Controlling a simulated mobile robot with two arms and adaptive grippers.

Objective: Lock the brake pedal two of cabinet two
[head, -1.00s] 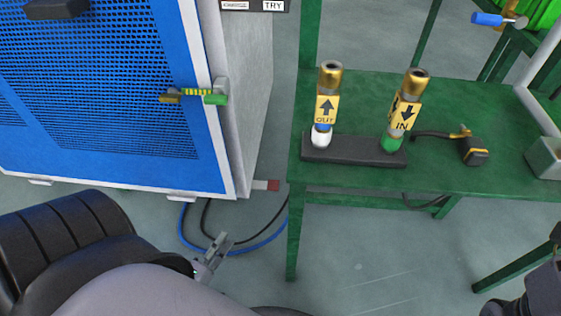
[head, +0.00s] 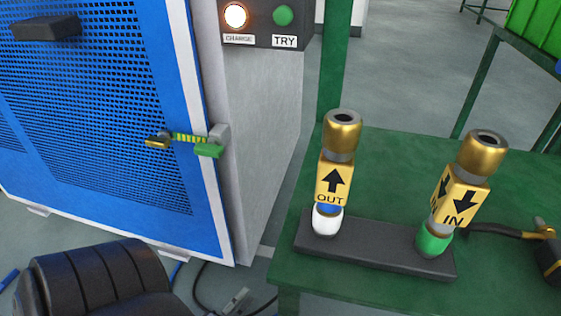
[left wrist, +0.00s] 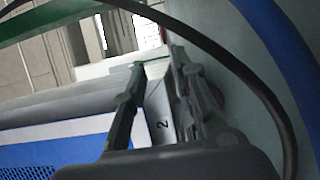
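My left gripper (head: 236,300) shows small at the bottom of the head view, low near the base of the blue cabinet (head: 110,110), its arm partly covering it. In the left wrist view its two dark fingers (left wrist: 156,62) are apart. A pale plate marked "2" (left wrist: 162,124) shows between or just beyond them; I cannot tell whether they touch it. It may be brake pedal two, but its full shape is hidden. In the head view the pedal cannot be made out clearly. My right gripper is not in view.
A green table (head: 385,150) stands right of the cabinet, bearing a dark base (head: 350,250) with OUT and IN fittings. A lit CHARGE button (head: 236,16) and green TRY button (head: 283,15) are on the panel. Cables (left wrist: 270,85) curve close by the left gripper.

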